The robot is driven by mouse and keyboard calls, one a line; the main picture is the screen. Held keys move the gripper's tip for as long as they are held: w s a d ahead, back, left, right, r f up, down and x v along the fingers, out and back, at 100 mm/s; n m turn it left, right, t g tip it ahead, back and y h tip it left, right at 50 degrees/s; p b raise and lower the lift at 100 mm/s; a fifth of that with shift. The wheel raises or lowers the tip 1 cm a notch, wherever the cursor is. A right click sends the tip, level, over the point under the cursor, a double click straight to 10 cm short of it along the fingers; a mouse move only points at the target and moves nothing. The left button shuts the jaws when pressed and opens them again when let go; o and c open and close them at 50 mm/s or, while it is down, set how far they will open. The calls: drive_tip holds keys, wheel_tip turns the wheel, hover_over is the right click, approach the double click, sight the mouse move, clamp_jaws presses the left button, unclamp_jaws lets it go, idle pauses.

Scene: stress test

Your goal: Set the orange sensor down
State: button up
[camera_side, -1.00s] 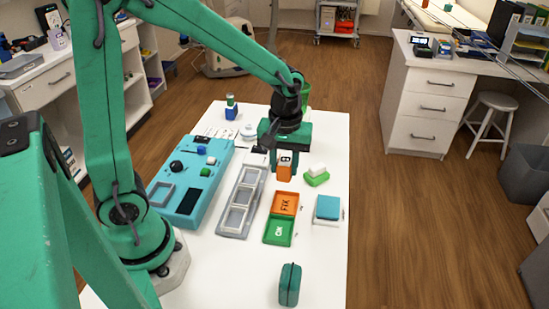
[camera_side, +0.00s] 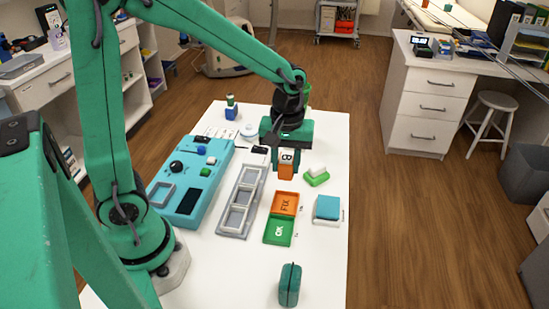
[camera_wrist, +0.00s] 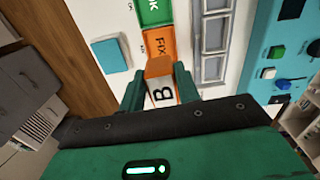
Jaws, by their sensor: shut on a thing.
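The orange sensor (camera_side: 286,171) has a white part marked with a black B. My gripper (camera_side: 287,165) is shut on it and holds it behind the orange FIX tray, as the side view shows. In the wrist view the sensor (camera_wrist: 161,84) sits between the two green fingers of my gripper (camera_wrist: 160,90), with the B facing the camera. The orange FIX tray (camera_side: 285,203) and the green OK tray (camera_side: 278,231) lie joined on the white table, and both look empty. I cannot tell whether the sensor touches the table.
A teal test box (camera_side: 188,207) and a grey rack with empty square slots (camera_side: 234,222) lie left of the trays. A green and white block (camera_side: 316,176), a blue-topped block (camera_side: 327,208) and a teal case (camera_side: 290,284) stand nearby. The front right of the white table (camera_side: 325,265) is clear.

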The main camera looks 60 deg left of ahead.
drive_tip(key=w+a, duration=0.6)
drive_tip(key=a, duration=0.7)
drive_tip(key=w+a, duration=0.7)
drive_tip(key=a, duration=0.7)
drive_tip(key=w+a, duration=0.7)
drive_tip(key=a, duration=0.7)
drive_tip(key=shift+w+a+f, duration=0.15)
drive_tip(key=shift+a+f, duration=0.05)
drive_tip(key=shift+f, duration=0.2)
drive_tip(key=shift+f, duration=0.1)
drive_tip(key=shift+f, duration=3.05)
drive_tip(key=shift+f, duration=1.85)
